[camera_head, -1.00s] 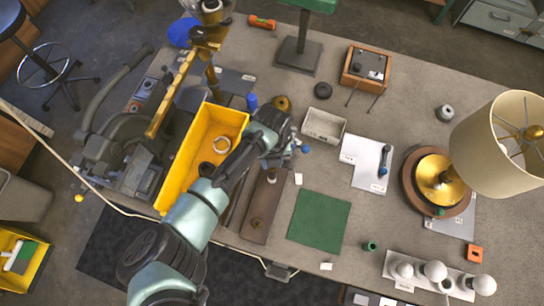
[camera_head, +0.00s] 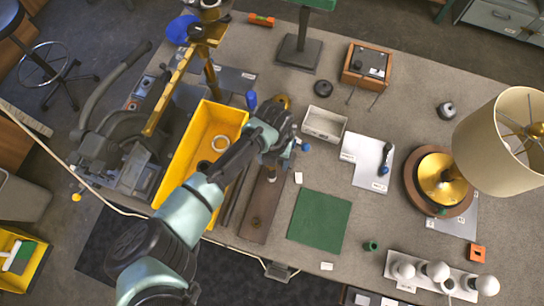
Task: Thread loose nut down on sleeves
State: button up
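My gripper (camera_head: 280,158) is over the upper end of a long brown strip (camera_head: 262,205), seen from above. The wrist hides most of the fingers, so I cannot tell whether they are open or shut or hold a nut. A small upright part (camera_head: 271,174), perhaps a sleeve, shows on the strip just below the gripper; whether they touch is unclear. Another small round brass-coloured part (camera_head: 256,222) stands near the strip's lower end. No loose nut can be made out for certain.
A grey tray (camera_head: 324,124) stands to the right, and a green mat (camera_head: 319,222) lies at lower right. Bulbs (camera_head: 434,271) sit at the front right.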

notch_tip(320, 180, up, 13)
jog(key=b, duration=0.3)
dwell(0.4)
jog(key=w+d+r+n+t+h+b, duration=0.2)
jog(key=w+d+r+n+t, duration=0.15)
jog(key=w+d+r, duration=0.35)
jog(key=w+d+r+n+t+h+b, duration=0.1)
jog(key=w+d+r+n+t+h, duration=0.2)
jog(key=r, duration=0.4)
jog(key=d+r+n+t+h+b, duration=0.1)
jog(key=d+r+n+t, duration=0.2)
jog(key=d+r, duration=0.3)
jog(key=w+d+r+n+t+h, duration=0.2)
jog(key=d+r+n, duration=0.1)
jog(key=r, duration=0.5)
notch_tip(320, 180, up, 10)
jog(key=s+a+f+n+t+h+b, duration=0.1)
jog(key=s+a+n+t+b, duration=0.1)
jog(key=n+t, duration=0.35)
jog(key=s+a+r+n+t+y+b, duration=0.1)
jog(key=s+a+r+n+t+y, duration=0.3)
jog(key=n, duration=0.6)
jog(key=s+a+r+n+t+y+b, duration=0.1)
jog(key=s+a+r+n+t+y, duration=0.4)
jog(key=a, duration=0.8)
jog(key=s+r+n+t, duration=0.1)
jog(key=s+r+n, duration=0.2)
jog(key=r+n, duration=0.2)
jog(key=shift+a+n, duration=0.15)
jog(key=shift+n, duration=0.45)
